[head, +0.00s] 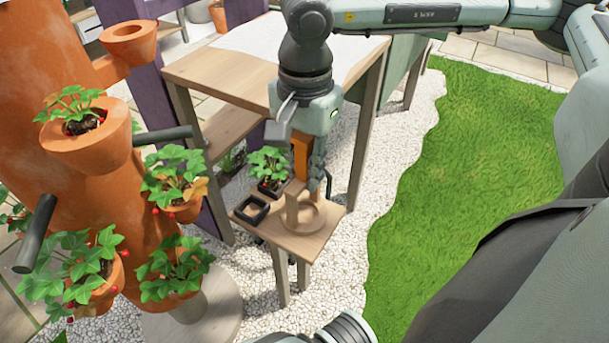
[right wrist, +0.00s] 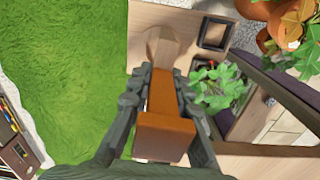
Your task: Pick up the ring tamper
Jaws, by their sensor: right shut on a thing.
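My right gripper (head: 316,178) points down over a small wooden side table (head: 325,236). Its fingers are shut on an orange block-shaped piece, which I take to be the ring tamper (head: 300,157). In the right wrist view the orange piece (right wrist: 165,132) sits between the two dark fingers (right wrist: 162,90). A pale wooden round part with an upright post (head: 292,212) is just below the fingers, on the side table. I cannot tell whether the orange piece joins or touches it. The tamper's lower end is hidden by the fingers.
A black square tray (head: 250,211) and a potted strawberry plant (head: 269,166) stand left of the gripper on the side table. A tall terracotta planter (head: 105,215) with several plants is farther left. A larger wooden table (head: 225,75) stands behind.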

